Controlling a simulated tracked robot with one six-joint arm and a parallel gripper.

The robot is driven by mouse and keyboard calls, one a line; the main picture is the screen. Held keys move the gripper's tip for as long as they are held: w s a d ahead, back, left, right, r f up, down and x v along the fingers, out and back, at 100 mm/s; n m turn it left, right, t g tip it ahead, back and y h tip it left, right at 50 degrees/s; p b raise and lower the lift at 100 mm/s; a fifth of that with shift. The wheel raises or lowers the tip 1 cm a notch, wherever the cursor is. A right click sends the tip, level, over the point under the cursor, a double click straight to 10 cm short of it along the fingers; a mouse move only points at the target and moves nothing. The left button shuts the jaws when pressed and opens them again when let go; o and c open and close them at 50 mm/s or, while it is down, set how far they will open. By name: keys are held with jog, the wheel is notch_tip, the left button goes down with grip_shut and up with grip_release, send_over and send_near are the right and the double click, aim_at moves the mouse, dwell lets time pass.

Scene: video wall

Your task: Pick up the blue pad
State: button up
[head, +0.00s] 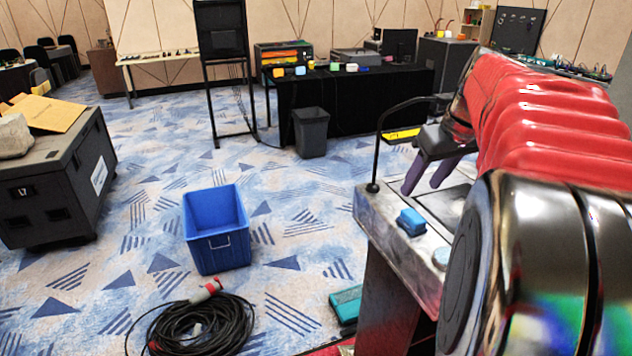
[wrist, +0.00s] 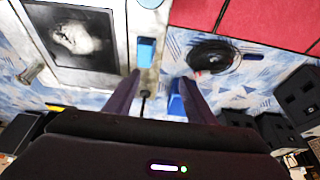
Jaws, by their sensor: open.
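The blue pad (head: 411,221) is a small bright block on a worn grey metal surface (head: 389,222), near its left edge. In the wrist view the pad (wrist: 146,50) lies ahead of the fingertips, nearer the left finger. My gripper (head: 424,186) is open with its purple fingers pointing down, above and beyond the pad in the head view. In the wrist view nothing is held between the fingers of my gripper (wrist: 158,88). My red arm hides much of the right side of the head view.
A pale blue piece (head: 441,257) sits on the same surface. A thin black rod (head: 380,140) rises at its far corner. On the floor are a blue bin (head: 217,228), a coiled black cable (head: 195,325) and a teal case (head: 346,304). A dark case (head: 55,180) stands left.

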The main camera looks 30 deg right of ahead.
jog(key=d, duration=0.2)
jog(key=s+d, duration=0.1)
jog(key=shift+d+r, duration=0.15)
jog(key=shift+d, duration=0.25)
jog(key=shift+w, duration=0.1)
send_over(414, 215)
jog(key=s, duration=0.2)
notch_tip(414, 215, down, 8)
jog(key=shift+s+a+r, duration=0.1)
jog(key=shift+s+a, duration=0.05)
jog(key=shift+f, duration=0.25)
jog(key=shift+x, duration=2.5)
jog(key=shift+c, duration=0.5)
